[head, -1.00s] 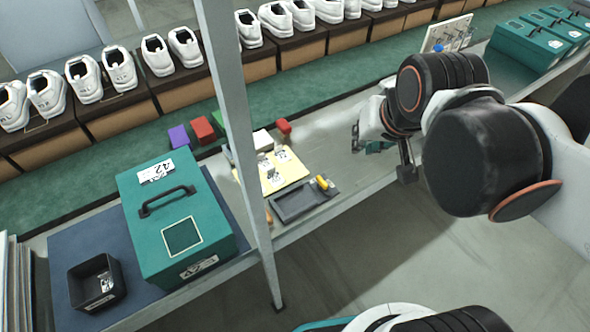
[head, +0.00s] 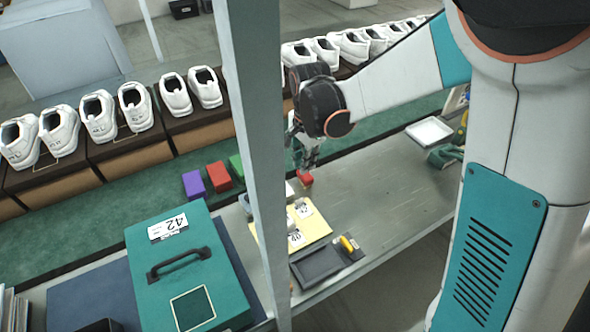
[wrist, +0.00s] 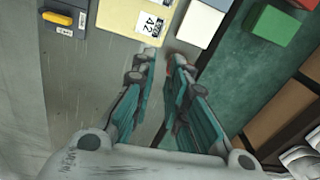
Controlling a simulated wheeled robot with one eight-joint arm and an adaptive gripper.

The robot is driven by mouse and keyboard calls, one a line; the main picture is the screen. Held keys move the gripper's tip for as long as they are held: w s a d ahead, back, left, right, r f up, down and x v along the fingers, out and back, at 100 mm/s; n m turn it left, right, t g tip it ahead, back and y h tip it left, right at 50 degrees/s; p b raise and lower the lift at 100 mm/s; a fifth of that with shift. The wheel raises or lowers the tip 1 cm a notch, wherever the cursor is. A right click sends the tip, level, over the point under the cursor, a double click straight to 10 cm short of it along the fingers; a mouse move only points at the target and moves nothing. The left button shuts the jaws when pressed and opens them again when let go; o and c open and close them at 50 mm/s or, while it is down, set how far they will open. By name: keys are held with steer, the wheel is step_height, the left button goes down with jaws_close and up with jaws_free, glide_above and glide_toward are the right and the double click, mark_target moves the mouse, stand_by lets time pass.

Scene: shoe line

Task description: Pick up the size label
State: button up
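White size labels with black print lie on a yellow sheet (head: 316,228) on the bench. In the head view one label (head: 304,209) is at the sheet's far side and another (head: 296,239) is nearer, beside the post. In the wrist view a label reading 42 (wrist: 150,24) lies just ahead of the fingertips, on the yellow sheet (wrist: 118,16). My gripper (wrist: 165,57) is open and empty, its two fingers apart and short of the label.
A grey post (head: 258,150) blocks part of the view. A teal box (head: 185,265) labelled 42 stands left. The bench right is mostly clear.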

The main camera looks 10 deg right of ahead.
steer(key=m, duration=0.1)
glide_above(299, 204)
step_height(299, 204, down, 4)
steer(key=shift+g, duration=0.4)
steer(key=f+b, duration=0.1)
steer(key=f, duration=0.3)
steer(key=f+b, duration=0.2)
steer(key=f, duration=0.2)
steer(key=shift+w+a+f, duration=0.1)
steer(key=shift+w+f, duration=0.1)
steer(key=shift+f, duration=0.05)
steer(key=shift+s+f+b, duration=0.15)
steer(key=shift+f+b, duration=1.15)
steer(key=shift+f, duration=1.35)
steer(key=shift+r, duration=0.1)
steer(key=shift+c, duration=0.5)
jaws_close()
step_height(299, 204, up, 20)
steer(key=p, duration=0.7)
